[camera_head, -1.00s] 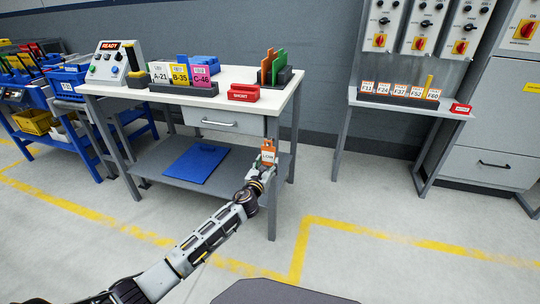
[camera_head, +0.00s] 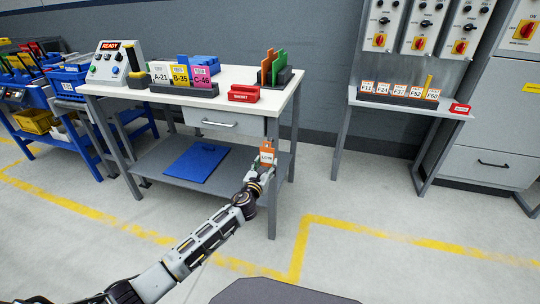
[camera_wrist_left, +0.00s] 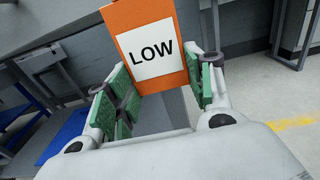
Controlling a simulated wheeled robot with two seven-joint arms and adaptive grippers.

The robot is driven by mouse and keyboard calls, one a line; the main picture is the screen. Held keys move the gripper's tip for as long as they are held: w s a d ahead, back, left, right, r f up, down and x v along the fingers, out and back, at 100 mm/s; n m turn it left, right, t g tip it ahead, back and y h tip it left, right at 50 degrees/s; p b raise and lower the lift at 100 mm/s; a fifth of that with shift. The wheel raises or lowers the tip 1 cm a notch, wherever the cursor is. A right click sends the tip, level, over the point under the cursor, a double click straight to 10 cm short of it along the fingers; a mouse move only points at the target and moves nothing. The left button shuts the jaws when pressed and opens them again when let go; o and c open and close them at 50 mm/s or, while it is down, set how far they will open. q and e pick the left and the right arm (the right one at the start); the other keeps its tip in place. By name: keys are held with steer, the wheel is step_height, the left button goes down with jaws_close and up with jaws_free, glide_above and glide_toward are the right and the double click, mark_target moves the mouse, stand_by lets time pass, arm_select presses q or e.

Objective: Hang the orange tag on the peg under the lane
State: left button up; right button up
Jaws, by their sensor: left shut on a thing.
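The orange tag (camera_head: 266,149) is a flat card with a white label, held in front of the workbench's right legs. In the left wrist view the tag (camera_wrist_left: 120,18) fills the upper middle, and its label reads LOW. My left gripper (camera_head: 264,170) is shut on the tag's lower part. Its green finger pads show on either side of the tag in the left wrist view (camera_wrist_left: 163,92). I cannot make out a peg under a lane in these frames. My right gripper is not in view.
The workbench (camera_head: 236,75) carries label cards, a red bin (camera_head: 243,93) and a file rack with coloured boards. A blue mat (camera_head: 196,163) lies on its lower shelf. A narrow shelf (camera_head: 363,101) with numbered cards stands right, below switch panels (camera_head: 428,22). Open floor lies between.

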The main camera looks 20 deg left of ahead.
arm_select(q)
steer(key=shift+s+p, duration=0.8)
steer(key=shift+s, duration=1.5)
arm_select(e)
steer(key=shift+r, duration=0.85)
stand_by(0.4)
